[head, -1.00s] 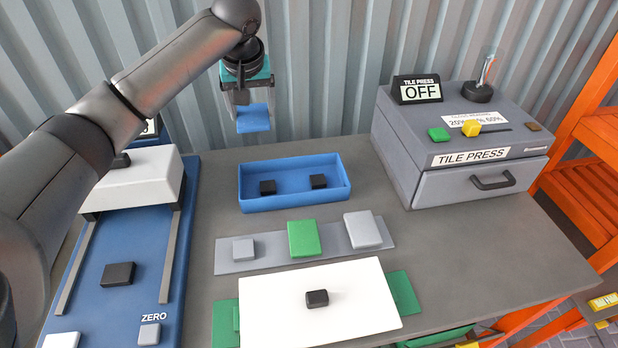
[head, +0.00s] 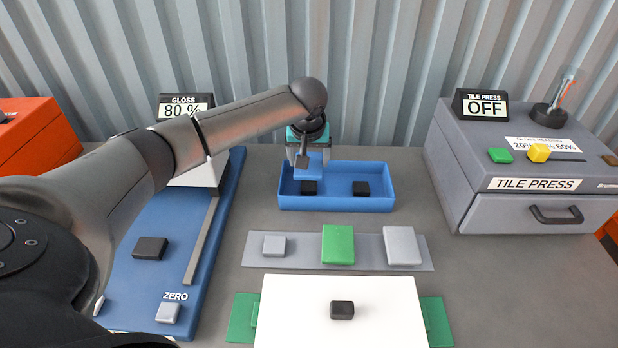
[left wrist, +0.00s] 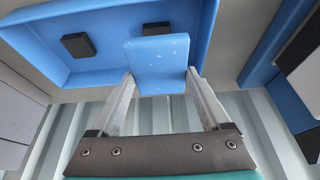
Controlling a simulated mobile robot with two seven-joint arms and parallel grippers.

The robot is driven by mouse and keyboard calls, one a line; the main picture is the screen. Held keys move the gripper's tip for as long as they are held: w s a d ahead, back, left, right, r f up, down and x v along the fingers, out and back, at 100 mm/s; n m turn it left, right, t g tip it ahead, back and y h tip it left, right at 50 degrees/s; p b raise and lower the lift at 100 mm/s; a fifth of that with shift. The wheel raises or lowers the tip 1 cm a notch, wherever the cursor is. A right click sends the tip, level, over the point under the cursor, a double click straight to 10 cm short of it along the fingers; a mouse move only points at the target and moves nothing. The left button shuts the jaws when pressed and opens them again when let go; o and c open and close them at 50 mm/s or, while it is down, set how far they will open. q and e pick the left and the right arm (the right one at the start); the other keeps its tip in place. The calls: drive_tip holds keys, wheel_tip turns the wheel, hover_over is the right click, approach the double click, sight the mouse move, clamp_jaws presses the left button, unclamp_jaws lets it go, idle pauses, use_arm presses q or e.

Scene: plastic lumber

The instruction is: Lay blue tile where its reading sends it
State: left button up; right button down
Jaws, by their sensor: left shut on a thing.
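My left gripper (head: 307,163) is shut on the blue tile (left wrist: 158,58), a speckled flat piece that shows whole in the left wrist view. In the head view the tile (head: 312,173) hangs over the left half of the blue tray (head: 336,203), close to the left black block (head: 308,188). I cannot tell whether it touches anything below. The gloss display (head: 186,107) reads 80 %. The tile press (head: 540,205) shows OFF on its display (head: 485,105), and its drawer is shut. My right gripper is not in view.
A second black block (head: 361,188) lies in the tray. A grey strip (head: 292,250) carries a grey, a green and a larger grey piece. A white board (head: 300,310) with a black block lies in front. The blue gloss base (head: 125,275) is at left.

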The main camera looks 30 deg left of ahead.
sight(309, 185)
use_arm(q)
wheel_tip(309, 185, down, 5)
drive_tip(key=shift+r+b, duration=0.15)
drive_tip(key=shift+b, duration=0.4)
drive_tip(key=shift+f, duration=0.4)
drive_tip(key=shift+f, duration=0.1)
drive_tip(key=o, duration=1.4)
drive_tip(key=shift+r, duration=0.2)
drive_tip(key=p+v, duration=0.3)
drive_tip(key=v, duration=0.9)
drive_tip(key=shift+w, duration=0.1)
